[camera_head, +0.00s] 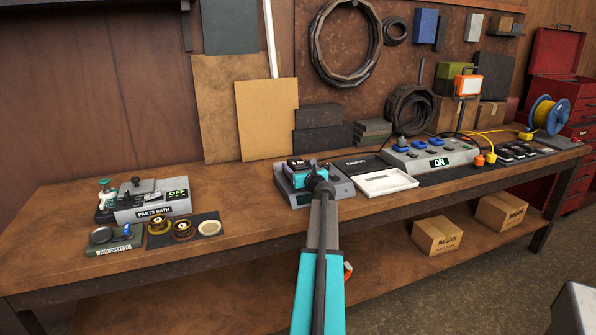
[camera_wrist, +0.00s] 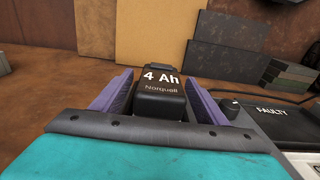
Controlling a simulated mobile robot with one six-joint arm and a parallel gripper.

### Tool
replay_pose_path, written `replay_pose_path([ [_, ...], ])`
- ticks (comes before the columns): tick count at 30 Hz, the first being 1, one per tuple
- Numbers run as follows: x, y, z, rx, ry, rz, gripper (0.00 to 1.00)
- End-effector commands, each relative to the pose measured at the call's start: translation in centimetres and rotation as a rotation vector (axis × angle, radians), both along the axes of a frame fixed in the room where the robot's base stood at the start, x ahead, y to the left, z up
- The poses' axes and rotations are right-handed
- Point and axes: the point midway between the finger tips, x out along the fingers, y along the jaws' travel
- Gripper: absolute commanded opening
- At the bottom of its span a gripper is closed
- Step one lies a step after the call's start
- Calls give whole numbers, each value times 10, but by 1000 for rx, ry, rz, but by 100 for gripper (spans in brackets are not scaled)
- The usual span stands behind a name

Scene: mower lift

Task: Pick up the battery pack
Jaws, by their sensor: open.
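The battery pack (camera_wrist: 160,88) is black with "4 Ah Norquall" printed on it. In the wrist view it sits between the two purple fingers of my gripper (camera_wrist: 160,95), which are open on either side of it. A gap shows between each finger and the pack near the tips. In the head view the pack (camera_head: 297,164) shows on a grey charger-like base (camera_head: 343,185) on the bench, partly hidden by my teal gripper and arm. What the pack's lower part rests on is hidden.
A white tray (camera_head: 386,182) and a dark mat marked "FAULTY" (camera_wrist: 271,111) lie right of the grey base. A power strip unit reading "ON" (camera_head: 430,158) stands further right. The parts bath (camera_head: 150,203) is at the left. Bare bench (camera_head: 250,200) lies between.

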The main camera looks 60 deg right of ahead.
Motion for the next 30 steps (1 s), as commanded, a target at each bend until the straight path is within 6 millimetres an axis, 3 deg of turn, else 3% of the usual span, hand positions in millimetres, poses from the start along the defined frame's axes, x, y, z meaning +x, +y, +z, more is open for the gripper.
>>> replay_pose_path([
  [2, 0, 0, 0, 0, 0, 0, 67],
  [12, -1, 0, 0, 0, 0, -1, 10],
  [14, -1, -1, 1, 0, -1, -1, 3],
  [23, -1, -1, 4, 0, -2, -1, 3],
  [30, -1, -1, 20, 0, -2, -1, 3],
])
